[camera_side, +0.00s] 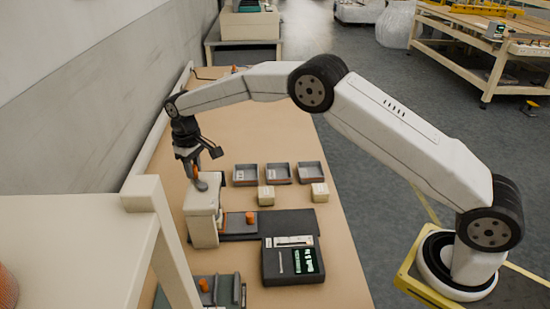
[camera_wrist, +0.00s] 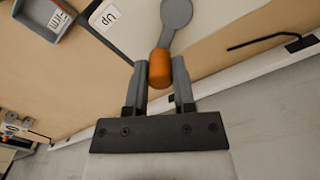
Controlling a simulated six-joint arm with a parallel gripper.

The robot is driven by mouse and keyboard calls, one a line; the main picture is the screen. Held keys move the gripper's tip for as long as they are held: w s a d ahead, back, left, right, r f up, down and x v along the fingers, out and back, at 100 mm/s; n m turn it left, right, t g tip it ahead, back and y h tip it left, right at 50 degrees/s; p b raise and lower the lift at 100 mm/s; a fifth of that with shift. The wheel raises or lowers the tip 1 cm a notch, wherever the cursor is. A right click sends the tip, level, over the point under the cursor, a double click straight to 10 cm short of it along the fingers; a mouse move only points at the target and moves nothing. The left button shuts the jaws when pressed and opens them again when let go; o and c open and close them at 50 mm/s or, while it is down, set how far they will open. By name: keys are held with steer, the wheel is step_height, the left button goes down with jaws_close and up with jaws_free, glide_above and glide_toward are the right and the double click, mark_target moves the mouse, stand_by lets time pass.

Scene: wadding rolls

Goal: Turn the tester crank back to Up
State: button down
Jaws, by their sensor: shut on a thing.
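The tester (camera_side: 203,222) is a cream block on the bench in the side view, with a grey crank (camera_side: 200,184) at its top. In the wrist view the crank shows as a grey round end (camera_wrist: 176,12) with an arm leading to an orange knob (camera_wrist: 160,68). My gripper (camera_wrist: 160,80) is shut on that knob, one finger on each side.
Several grey trays (camera_side: 278,174) and cream blocks (camera_side: 266,195) lie behind. A shelf (camera_side: 75,250) rises at the front left. Bare bench lies at the far end.

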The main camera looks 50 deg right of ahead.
steer(key=shift+a, duration=0.1)
stand_by(0.3)
steer(key=shift+s+a+f, duration=0.1)
steer(key=shift+s+a, duration=0.05)
steer(key=shift+a, duration=0.5)
steer(key=shift+s+a, duration=0.15)
steer(key=shift+a, duration=0.45)
steer(key=shift+s+a, duration=0.85)
steer(key=shift+s, duration=0.15)
steer(key=shift+f, duration=0.1)
steer(key=shift+s, duration=0.1)
steer(key=shift+s, duration=0.2)
steer(key=shift+s+a, duration=0.15)
steer(key=shift+s, duration=0.95)
